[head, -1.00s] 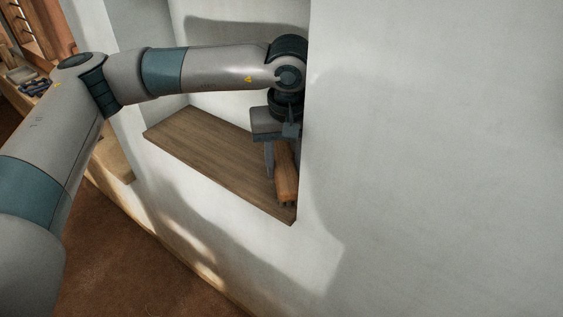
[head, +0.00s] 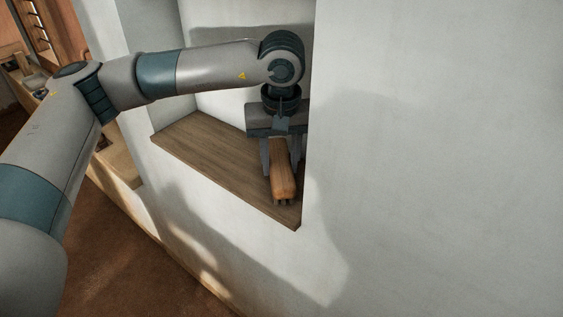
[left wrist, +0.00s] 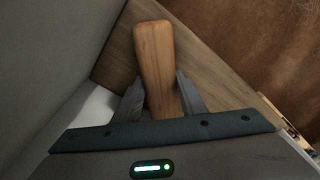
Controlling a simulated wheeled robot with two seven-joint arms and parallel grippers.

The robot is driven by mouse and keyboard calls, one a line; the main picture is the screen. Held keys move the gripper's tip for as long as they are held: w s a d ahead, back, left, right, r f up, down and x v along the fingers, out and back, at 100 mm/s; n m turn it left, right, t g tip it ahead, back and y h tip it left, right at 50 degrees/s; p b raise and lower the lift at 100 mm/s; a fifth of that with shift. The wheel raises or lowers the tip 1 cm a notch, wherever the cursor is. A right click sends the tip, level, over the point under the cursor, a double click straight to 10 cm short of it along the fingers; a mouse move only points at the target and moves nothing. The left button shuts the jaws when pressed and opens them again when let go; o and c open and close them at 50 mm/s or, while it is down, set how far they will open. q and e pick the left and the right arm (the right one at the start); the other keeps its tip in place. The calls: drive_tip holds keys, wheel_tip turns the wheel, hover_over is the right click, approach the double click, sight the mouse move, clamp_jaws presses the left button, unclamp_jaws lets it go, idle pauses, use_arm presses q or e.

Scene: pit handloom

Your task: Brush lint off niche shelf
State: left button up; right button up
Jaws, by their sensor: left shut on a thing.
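The niche shelf (head: 205,155) is a brown wooden board set in a white wall recess. My left gripper (head: 280,172) points down over the shelf's right end, near the niche's right side wall. It is shut on a wooden brush (head: 284,180), whose bristle tips show just under its front end, at or close to the board. In the left wrist view the brush's wooden body (left wrist: 155,65) sticks out between the fingers, with the shelf (left wrist: 205,75) beneath. I cannot make out lint on the shelf. My right gripper is not in view.
The white wall (head: 430,160) stands close to the right of the gripper. The left part of the shelf is bare. A lower ledge (head: 118,160) and a brown floor (head: 130,250) lie at the left, with wooden things behind.

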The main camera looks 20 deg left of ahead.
use_arm(q)
drive_tip(key=shift+r, duration=1.1)
drive_tip(key=shift+r+p, duration=0.55)
drive_tip(key=shift+r, duration=1.35)
